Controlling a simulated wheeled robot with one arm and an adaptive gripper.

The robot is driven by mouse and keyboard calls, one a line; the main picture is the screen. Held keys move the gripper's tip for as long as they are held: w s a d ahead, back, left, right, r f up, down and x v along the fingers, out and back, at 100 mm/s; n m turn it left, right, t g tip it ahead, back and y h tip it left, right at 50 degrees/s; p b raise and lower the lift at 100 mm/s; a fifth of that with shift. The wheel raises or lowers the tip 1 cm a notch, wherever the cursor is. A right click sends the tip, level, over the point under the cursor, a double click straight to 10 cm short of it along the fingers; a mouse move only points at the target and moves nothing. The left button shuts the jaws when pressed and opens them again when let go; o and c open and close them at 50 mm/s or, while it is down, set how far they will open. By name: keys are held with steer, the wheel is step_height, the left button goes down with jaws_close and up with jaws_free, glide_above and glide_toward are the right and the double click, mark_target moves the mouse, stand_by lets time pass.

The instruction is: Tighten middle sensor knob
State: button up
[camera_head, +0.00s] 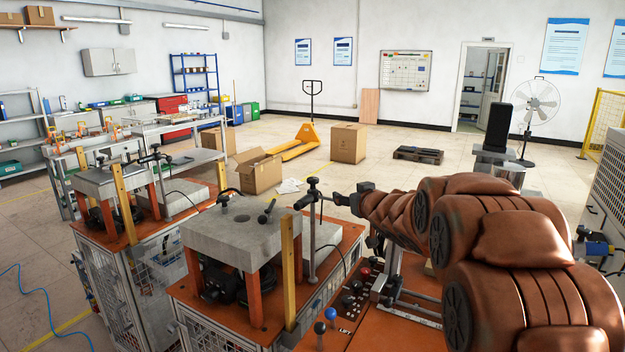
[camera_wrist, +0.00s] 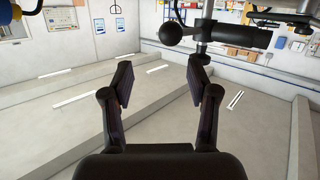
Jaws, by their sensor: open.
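The middle sensor stand (camera_head: 313,235) is an upright metal post with a black clamp and a black cylindrical sensor (camera_head: 304,202), beside the grey block of the middle station. A dark knob (camera_head: 312,182) tops the post. In the wrist view the black sensor body (camera_wrist: 235,36) crosses the upper right, with a round black knob (camera_wrist: 174,33) at its left. My gripper (camera_head: 337,198) is just right of the post at about clamp height. In the wrist view my gripper (camera_wrist: 160,78) has its fingers spread, with nothing between them. The knob appears beyond the fingertips; contact is not visible.
The grey block (camera_head: 235,228) stands on orange legs, with a yellow post (camera_head: 291,265) near its front corner. A second station (camera_head: 107,182) with its own sensor stand is at left. A control panel with a blue ball lever (camera_head: 331,314) lies below my arm.

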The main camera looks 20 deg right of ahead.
mark_target(315, 179)
steer(key=shift+w+a+r+n+t+y+p, duration=0.15)
steer(key=shift+w+a+r+n+y+p, duration=0.3)
steer(key=shift+w+a+y, duration=1)
steer(key=shift+w+a+r+n+t+y+p, duration=0.15)
steer(key=shift+w+a+n+y, duration=0.6)
steer(key=shift+w, duration=1.3)
steer(key=shift+w+a+r+n+t+y+p, duration=0.2)
steer(key=shift+w+a+n+y+p, duration=0.2)
steer(key=shift+w+a+y, duration=1.1)
steer(key=shift+w+d+f+h, duration=0.1)
steer(key=shift+w+d+h, duration=0.15)
steer(key=shift+h, duration=0.15)
steer(key=c, duration=1.1)
